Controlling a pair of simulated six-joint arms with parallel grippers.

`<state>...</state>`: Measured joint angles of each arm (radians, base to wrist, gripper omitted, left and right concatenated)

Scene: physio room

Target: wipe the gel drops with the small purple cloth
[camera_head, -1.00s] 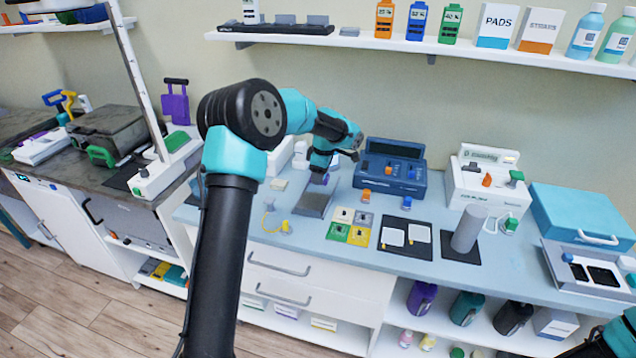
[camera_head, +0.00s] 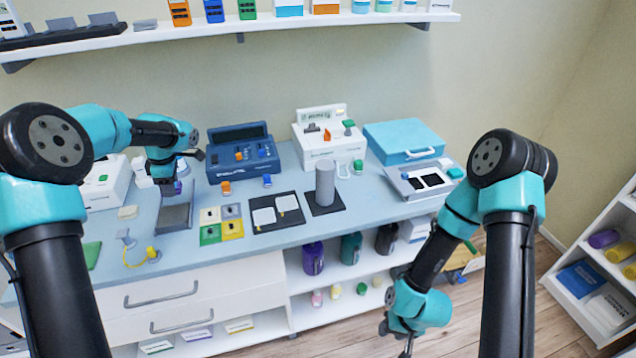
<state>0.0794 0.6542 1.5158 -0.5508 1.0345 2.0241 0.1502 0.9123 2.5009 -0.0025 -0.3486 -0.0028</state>
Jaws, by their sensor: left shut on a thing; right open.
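My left gripper (camera_head: 168,184) is over the back end of a dark grey pad (camera_head: 174,217) on the light blue counter. It is shut on a small purple thing (camera_head: 177,187), which looks like the purple cloth. The cloth is mostly hidden by the gripper, and I cannot tell whether it touches the pad. I cannot make out any gel drops at this size. My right gripper (camera_head: 405,345) is open and empty, low in front of the shelves and near the bottom edge of the view.
Right of the pad lie coloured square cards (camera_head: 232,228) and a black mat with white pads (camera_head: 262,217). A grey cylinder (camera_head: 325,185) stands on another dark mat. A blue device (camera_head: 240,158) and a white device (camera_head: 318,148) stand behind. A yellow lead (camera_head: 140,260) lies at the front left.

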